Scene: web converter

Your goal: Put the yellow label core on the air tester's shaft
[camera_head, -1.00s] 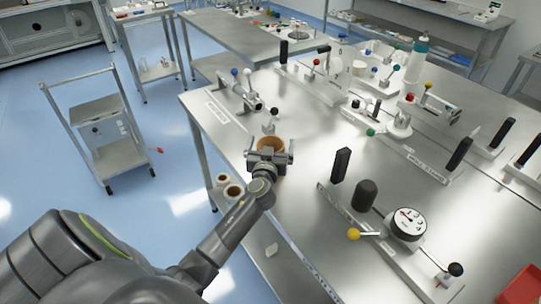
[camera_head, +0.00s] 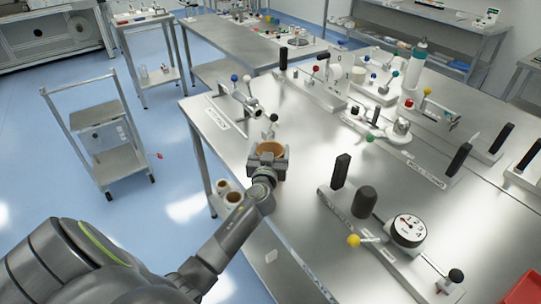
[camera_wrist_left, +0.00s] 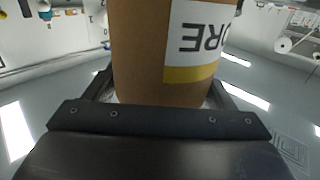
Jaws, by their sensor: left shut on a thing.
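My left gripper (camera_head: 268,160) is shut on a brown cardboard core (camera_head: 270,148), held over the left part of the steel table. In the left wrist view the core (camera_wrist_left: 150,50) fills the middle between the jaws; its white label (camera_wrist_left: 200,40) reads "ORE" upside down and has a yellow band. Another fixture has a round dial (camera_head: 408,229) and a dark upright cylinder (camera_head: 364,200). I cannot read which one is the air tester. My right gripper is not in view.
Two more cores (camera_head: 232,197) stand low beside the table's left edge. A small white block (camera_head: 271,256) lies near the front edge. Several lever fixtures and a bottle (camera_head: 413,68) fill the far side; a red bin (camera_head: 524,286) is at lower right. Bare table (camera_head: 315,150) lies right of the gripper.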

